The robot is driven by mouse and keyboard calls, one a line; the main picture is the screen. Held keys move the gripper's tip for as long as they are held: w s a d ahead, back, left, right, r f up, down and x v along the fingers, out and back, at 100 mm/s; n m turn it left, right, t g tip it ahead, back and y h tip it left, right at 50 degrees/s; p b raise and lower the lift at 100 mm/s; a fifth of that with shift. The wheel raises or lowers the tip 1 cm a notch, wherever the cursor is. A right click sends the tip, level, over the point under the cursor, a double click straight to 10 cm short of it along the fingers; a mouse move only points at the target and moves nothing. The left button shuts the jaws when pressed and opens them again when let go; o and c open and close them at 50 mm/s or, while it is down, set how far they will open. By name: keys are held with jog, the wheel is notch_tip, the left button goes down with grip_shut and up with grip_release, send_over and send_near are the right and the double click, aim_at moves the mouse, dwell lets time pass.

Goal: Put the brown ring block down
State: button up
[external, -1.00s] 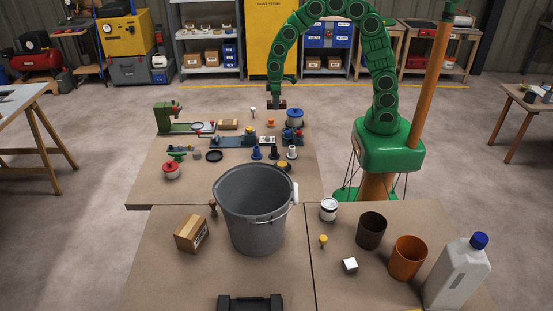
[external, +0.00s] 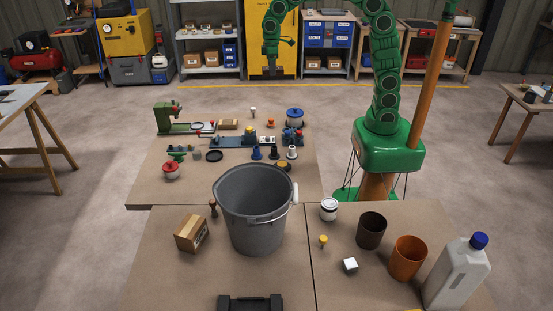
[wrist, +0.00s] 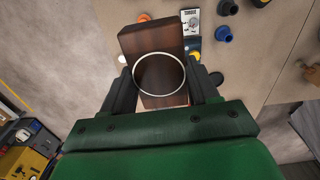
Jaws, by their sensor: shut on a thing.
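The brown ring block (wrist: 150,40) is a dark brown wooden piece with a pale-rimmed round ring. It fills the space between the fingers of my gripper (wrist: 161,84) in the wrist view. My gripper is shut on it, one finger on each side. In the external view, my gripper (external: 270,68) hangs high, in front of the yellow cabinet and above the far edge of the back table (external: 165,185). The block is small and hard to make out there.
The back table carries a green machine (external: 163,117), a blue pot (external: 295,116), an orange part (external: 270,124) and several small parts. A grey bucket (external: 255,215) stands on the front table. Bare table lies at the back table's left front.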

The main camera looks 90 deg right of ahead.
jog(key=w+a+n, duration=0.1)
jog(key=w+a, duration=0.1)
jog(key=a, duration=0.4)
jog(key=w+a+r+n, duration=0.1)
jog(key=w+a, duration=0.1)
jog(key=a, duration=0.4)
jog(key=w+a+n, duration=0.2)
jog(key=w+a, duration=0.1)
jog(key=a, duration=0.3)
jog(key=shift+r, duration=0.2)
jog(key=s+a+n, duration=0.3)
jog(key=a, duration=1)
jog(key=s+a+n, duration=0.3)
jog(key=a, duration=1)
jog(key=s+a+n, duration=0.2)
jog(key=s+a, duration=0.1)
jog(key=a, duration=1)
jog(key=s+a+f+n, duration=0.2)
jog(key=s+a+n, duration=0.3)
jog(key=s+a, duration=1.2)
notch_tip(320, 180, down, 18)
jog(key=shift+w+a+f, duration=1.2)
jog(key=shift+a+f, duration=0.3)
jog(key=shift+a, duration=0.35)
jog(key=shift+w+a+f, duration=1.2)
jog(key=shift+a+f, duration=0.3)
jog(key=shift+a, duration=0.4)
jog(key=shift+w+a+f, duration=1.2)
jog(key=shift+a+f, duration=0.3)
jog(key=shift+a, duration=0.5)
